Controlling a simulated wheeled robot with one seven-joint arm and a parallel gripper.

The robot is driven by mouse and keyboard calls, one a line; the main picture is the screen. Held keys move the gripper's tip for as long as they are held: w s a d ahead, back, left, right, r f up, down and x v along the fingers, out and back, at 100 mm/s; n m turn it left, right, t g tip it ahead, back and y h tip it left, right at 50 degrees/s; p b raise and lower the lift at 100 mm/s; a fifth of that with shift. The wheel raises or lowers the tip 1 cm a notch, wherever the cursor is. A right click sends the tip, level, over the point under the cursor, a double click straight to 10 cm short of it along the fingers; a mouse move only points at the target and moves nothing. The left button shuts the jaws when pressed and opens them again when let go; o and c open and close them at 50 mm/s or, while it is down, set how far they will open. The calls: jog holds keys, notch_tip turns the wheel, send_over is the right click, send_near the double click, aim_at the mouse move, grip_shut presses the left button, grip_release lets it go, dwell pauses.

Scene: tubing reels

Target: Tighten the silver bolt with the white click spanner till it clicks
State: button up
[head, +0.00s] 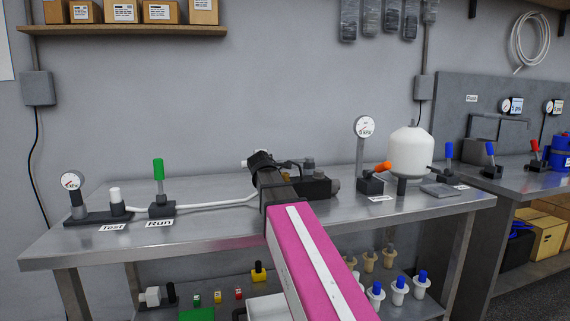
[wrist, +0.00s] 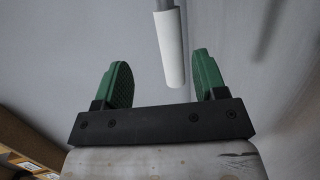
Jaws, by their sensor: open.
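My gripper (wrist: 160,62) is open in the wrist view, with its two green-padded fingers apart. A white cylindrical grip on a grey rod, which looks like the handle of the white click spanner (wrist: 171,50), reaches down from the top edge between the fingers, nearer the right one. I see no finger touching it. In the head view my gripper (head: 262,160) is over the middle of the steel bench, mostly hidden by my wrist. A small white end shows just left of it, perhaps the same handle. I cannot make out the silver bolt.
On the steel bench (head: 95,222), a gauge (head: 71,182) and a green-handled valve (head: 158,170) stand left. Another gauge (head: 365,127), an orange-handled valve (head: 378,168) and a white tank (head: 410,152) stand right. White tubing (head: 215,206) runs towards the middle. The front edge is mostly clear.

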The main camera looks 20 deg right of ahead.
jog(key=x, duration=0.5)
jog(key=f+x, duration=0.1)
jog(key=x, duration=0.1)
jog(key=shift+w+f, duration=0.15)
jog(key=shift+w, duration=0.15)
jog(key=shift+c, duration=0.3)
grip_shut()
